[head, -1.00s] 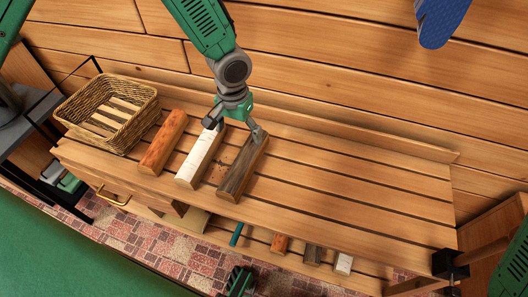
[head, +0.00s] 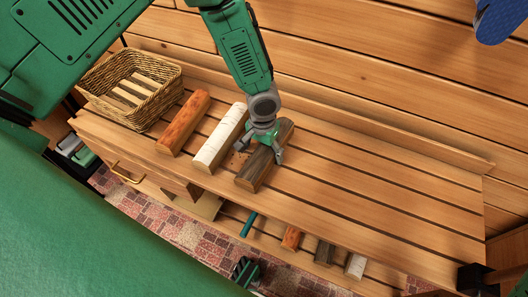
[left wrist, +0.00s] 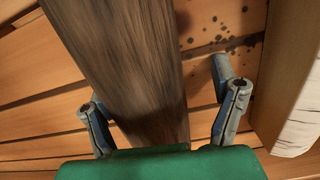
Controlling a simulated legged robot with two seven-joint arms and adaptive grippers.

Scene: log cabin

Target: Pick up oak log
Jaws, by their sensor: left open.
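A dark grey-brown log (head: 252,174), which looks like the oak log, lies on the wooden bench as the rightmost of three logs. In the left wrist view the log (left wrist: 130,50) runs between the fingers of my left gripper (left wrist: 164,98). In the head view my left gripper (head: 262,150) is over the log's middle, one finger on each side. It is open; both fingers appear apart from the log's sides. The log's far part is partly hidden behind the gripper. My right gripper is not in view.
A white birch log (head: 220,137) and an orange-red log (head: 183,124) lie to the left. A wicker basket (head: 122,108) stands at the bench's left end. The bench top (head: 390,190) is clear on the right. Small log pieces (head: 324,252) lie on the lower shelf.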

